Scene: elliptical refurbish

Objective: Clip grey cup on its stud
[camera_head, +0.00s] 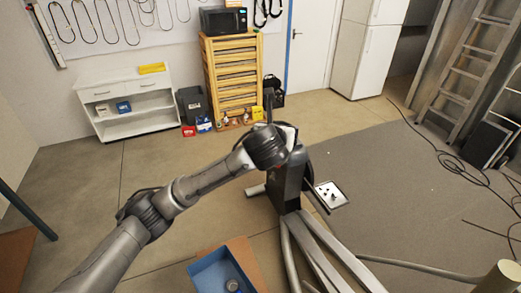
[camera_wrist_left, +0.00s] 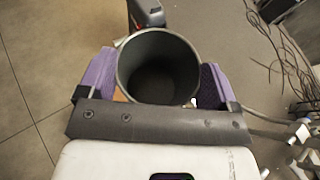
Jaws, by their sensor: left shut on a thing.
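In the left wrist view, a round, hollow grey cup (camera_wrist_left: 157,78) sits between the purple fingers of my left gripper (camera_wrist_left: 158,68), which is shut on it. I look down into its empty inside. A dark machine part (camera_wrist_left: 147,12) with a small red spot shows just beyond the cup's rim; I cannot tell whether they touch. In the head view, my left wrist is over the dark upright of the elliptical (camera_head: 289,188) and hides the cup and fingers. I cannot make out the stud in either view. My right gripper is not in view.
A blue bin (camera_head: 205,277) with a round item stands in front. A white panel with dark parts (camera_head: 330,195) lies right of the upright. Grey frame tubes (camera_head: 330,258) run toward me. Cables (camera_head: 455,160) lie on the right floor. Open floor lies left and behind.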

